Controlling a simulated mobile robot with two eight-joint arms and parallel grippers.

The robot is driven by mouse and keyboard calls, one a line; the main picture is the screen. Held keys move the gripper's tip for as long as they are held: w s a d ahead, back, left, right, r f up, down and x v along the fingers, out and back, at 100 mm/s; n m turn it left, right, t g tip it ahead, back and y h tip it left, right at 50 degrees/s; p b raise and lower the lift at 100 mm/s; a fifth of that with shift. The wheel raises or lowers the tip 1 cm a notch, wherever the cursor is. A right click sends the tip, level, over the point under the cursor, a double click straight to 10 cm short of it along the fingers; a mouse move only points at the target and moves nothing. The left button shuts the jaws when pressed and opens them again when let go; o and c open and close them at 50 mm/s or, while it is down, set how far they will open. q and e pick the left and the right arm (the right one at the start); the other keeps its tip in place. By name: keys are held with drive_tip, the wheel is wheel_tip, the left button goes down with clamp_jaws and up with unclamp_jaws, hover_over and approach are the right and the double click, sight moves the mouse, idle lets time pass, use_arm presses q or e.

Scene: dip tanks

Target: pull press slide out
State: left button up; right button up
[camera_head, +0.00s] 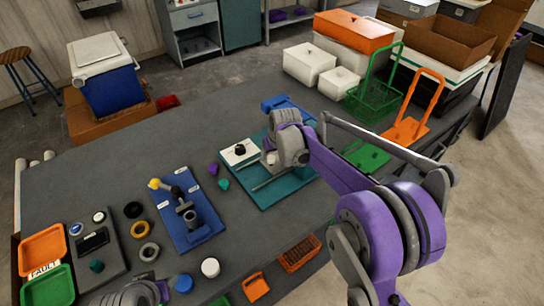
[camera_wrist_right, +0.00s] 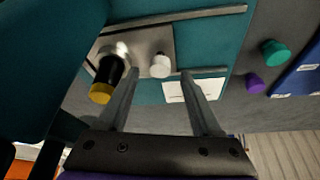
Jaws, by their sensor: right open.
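The press stands on a teal base plate (camera_head: 285,187) on the grey table. In the right wrist view, a grey metal slide plate (camera_wrist_right: 150,42) lies between two pale rails on the teal base (camera_wrist_right: 215,45). A small white knob (camera_wrist_right: 160,66) and a black handle with a yellow end (camera_wrist_right: 103,92) stand on or by the slide plate. My right gripper (camera_wrist_right: 158,74) is open, its two fingers pointing at the slide with the white knob between them in the picture. Whether they touch it I cannot tell. In the head view my right wrist hides most of the slide.
A blue fixture (camera_head: 187,215) stands further left. A green wire basket (camera_head: 376,97) and an orange rack (camera_head: 418,110) stand to the right.

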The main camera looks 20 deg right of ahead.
drive_tip(key=shift+x, duration=1.1)
drive_tip(key=shift+s, duration=0.1)
clamp_jaws()
idle(0.6)
